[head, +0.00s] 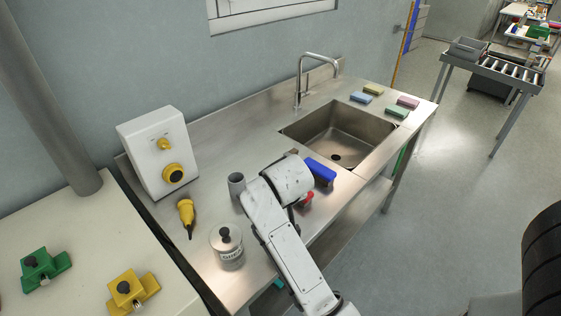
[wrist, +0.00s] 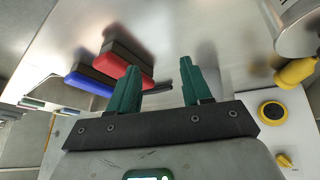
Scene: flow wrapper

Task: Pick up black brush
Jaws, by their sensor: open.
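No brush that is clearly all black shows in either view. A blue brush (head: 322,171) with a dark part lies on the steel counter just right of my wrist, and a red piece (head: 307,198) shows below it. In the wrist view a red brush (wrist: 122,74) with a dark bristle block lies left of my fingers, with the blue brush (wrist: 88,85) beyond it. A thin dark piece (wrist: 163,91) shows between the fingers; I cannot tell what it belongs to. My gripper (wrist: 157,82) is open, its green fingers apart above the counter. In the head view my arm hides the fingers.
A sink (head: 340,137) with a tap (head: 300,80) is behind the brushes, with several sponges (head: 373,90) beyond.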

